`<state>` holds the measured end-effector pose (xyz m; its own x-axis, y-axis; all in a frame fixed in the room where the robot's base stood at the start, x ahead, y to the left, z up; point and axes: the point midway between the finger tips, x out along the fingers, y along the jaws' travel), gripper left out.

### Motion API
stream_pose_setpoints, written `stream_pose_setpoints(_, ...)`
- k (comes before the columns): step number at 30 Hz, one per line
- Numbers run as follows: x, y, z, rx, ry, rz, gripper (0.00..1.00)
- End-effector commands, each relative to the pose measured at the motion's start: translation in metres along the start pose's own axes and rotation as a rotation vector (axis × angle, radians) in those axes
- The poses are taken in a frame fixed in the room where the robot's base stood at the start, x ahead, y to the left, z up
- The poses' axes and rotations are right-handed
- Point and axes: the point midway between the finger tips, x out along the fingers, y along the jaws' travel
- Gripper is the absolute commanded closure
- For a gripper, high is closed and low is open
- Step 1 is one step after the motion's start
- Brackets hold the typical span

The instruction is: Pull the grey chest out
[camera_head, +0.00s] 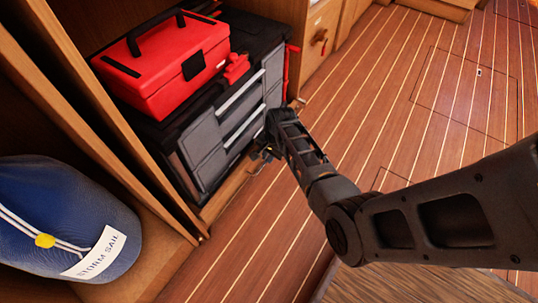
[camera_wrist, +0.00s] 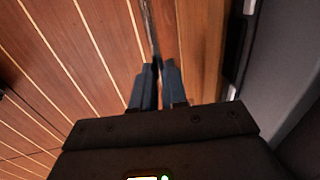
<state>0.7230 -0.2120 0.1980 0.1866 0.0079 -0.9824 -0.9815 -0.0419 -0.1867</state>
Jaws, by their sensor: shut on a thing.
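The grey chest (camera_head: 208,151) stands in the wooden locker at the left, its drawer fronts with pale pull strips facing the floor. Its grey side also shows at the right of the wrist view (camera_wrist: 279,50). My gripper (camera_head: 266,152) is low at the chest's front, by the lower drawers. In the wrist view its blue-grey fingers (camera_wrist: 158,66) are closed together, with a thin dark strip (camera_wrist: 149,25) running up from between the tips. The strip looks like a handle on the chest's front, but the held part is mostly hidden by the fingers.
A red toolbox (camera_head: 165,70) lies on the chest, with a small red item (camera_head: 236,68) beside it. A blue storm sail bag (camera_head: 58,222) fills the locker bay at lower left. The striped wooden floor (camera_head: 390,90) in front is clear.

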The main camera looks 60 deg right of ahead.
Motion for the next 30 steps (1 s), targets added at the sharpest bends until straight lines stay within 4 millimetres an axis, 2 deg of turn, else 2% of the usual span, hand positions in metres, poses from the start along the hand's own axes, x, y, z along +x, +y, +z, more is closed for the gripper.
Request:
stream_pose_setpoints(3, 0.000, 0.001, 0.000, 0.000, 0.000, 0.001, 1.00)
stream_pose_setpoints(20, -0.001, 0.003, 0.000, 0.000, -0.001, 0.003, 1.00)
stream_pose_setpoints(25, -0.007, 0.018, 0.000, 0.002, 0.000, 0.005, 1.00)
stream_pose_setpoints(30, -0.017, 0.050, 0.000, 0.002, -0.001, 0.010, 1.00)
